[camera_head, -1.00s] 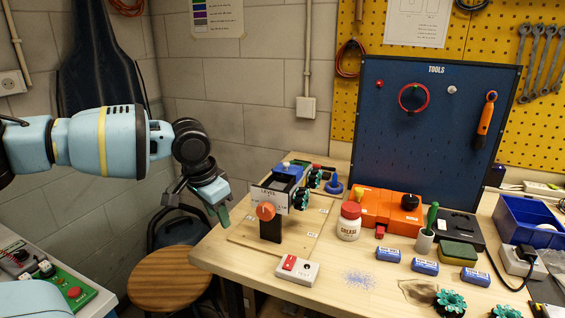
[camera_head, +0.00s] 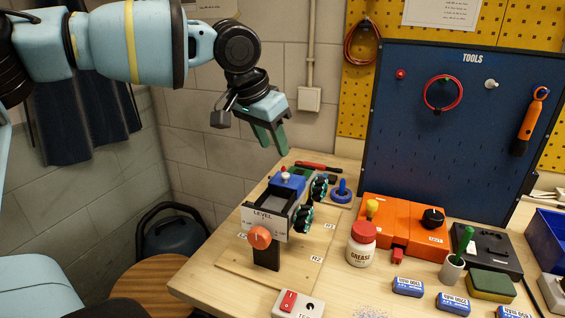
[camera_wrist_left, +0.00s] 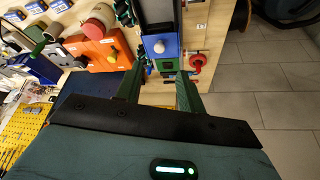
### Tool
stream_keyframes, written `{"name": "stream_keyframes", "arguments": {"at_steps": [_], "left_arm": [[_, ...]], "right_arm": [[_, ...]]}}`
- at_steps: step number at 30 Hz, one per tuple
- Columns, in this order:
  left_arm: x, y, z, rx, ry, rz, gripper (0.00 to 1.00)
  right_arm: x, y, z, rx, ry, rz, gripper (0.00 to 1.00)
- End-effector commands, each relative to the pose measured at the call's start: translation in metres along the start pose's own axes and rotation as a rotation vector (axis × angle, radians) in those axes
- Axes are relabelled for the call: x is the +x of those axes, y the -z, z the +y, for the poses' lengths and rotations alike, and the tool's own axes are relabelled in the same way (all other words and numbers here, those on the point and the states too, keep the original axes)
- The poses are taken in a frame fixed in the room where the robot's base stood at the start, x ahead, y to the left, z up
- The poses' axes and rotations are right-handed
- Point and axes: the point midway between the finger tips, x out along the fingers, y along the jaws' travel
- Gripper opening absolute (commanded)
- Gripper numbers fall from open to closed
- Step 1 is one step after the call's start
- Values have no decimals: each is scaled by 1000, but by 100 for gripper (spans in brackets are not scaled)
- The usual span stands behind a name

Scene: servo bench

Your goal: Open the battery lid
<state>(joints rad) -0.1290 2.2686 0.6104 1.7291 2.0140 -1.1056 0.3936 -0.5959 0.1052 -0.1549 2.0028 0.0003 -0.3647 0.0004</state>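A device marked LEVEL (camera_head: 262,222) stands on a wooden board, with a grey tray top, an orange knob (camera_head: 259,237) and dark green wheels on its right. At its back is a blue part (camera_head: 290,182) with a small white knob, which may be the battery lid; it looks closed. The blue part also shows in the left wrist view (camera_wrist_left: 158,53), beyond the fingertips. My left gripper (camera_head: 271,146) is open and empty, above and behind the device, fingers pointing down, apart from the blue part. The fingers also show spread in the left wrist view (camera_wrist_left: 160,82). My right gripper is out of view.
Right of the device are a grease jar (camera_head: 361,250), an orange box (camera_head: 402,222) and a blue tool panel (camera_head: 465,140). A switch box (camera_head: 292,305) is in front. A red-handled tool (camera_head: 312,165) and a blue stand (camera_head: 341,190) lie behind.

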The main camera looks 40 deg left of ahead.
Motion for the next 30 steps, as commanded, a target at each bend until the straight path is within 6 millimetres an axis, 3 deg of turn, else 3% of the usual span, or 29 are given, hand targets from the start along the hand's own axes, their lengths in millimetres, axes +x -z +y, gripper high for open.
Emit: {"name": "stream_keyframes", "arguments": {"at_steps": [5,18,30], "left_arm": [[8,0,0,0,0,-2,39],[68,-1,0,-1,1,-3,39],[78,0,-1,-1,1,0,39]], "right_arm": [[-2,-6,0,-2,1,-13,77],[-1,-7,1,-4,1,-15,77],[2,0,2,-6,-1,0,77]]}}
